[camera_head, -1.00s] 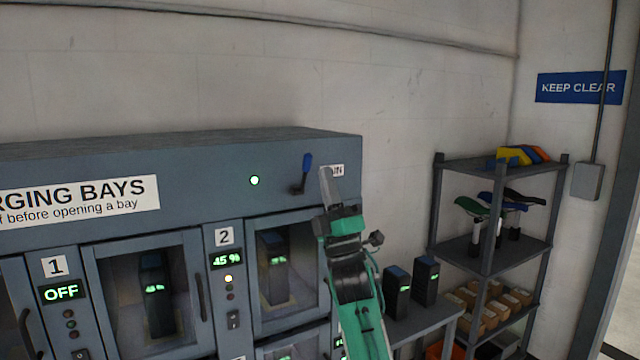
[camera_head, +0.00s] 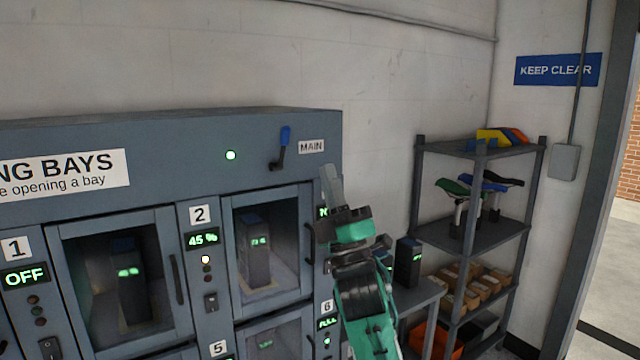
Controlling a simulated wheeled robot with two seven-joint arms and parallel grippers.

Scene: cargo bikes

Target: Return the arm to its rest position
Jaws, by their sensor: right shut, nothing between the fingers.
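My right gripper (camera_head: 331,186) is at the top of my green and black right arm, in front of the right edge of the charging cabinet. It is shut and empty, with its fingers pointing up. It is apart from the blue-handled lever (camera_head: 282,148), which points up beside the MAIN label (camera_head: 311,146) on the cabinet's top panel. My left gripper is not in view.
The charging cabinet (camera_head: 180,190) has closed glass-fronted bays with batteries inside. Bay 1's display (camera_head: 24,276) reads OFF; bay 2's display (camera_head: 202,240) reads 45 %. A low table (camera_head: 420,292) holds batteries. A shelf rack (camera_head: 487,240) holds saddles and boxes. Floor shows at far right.

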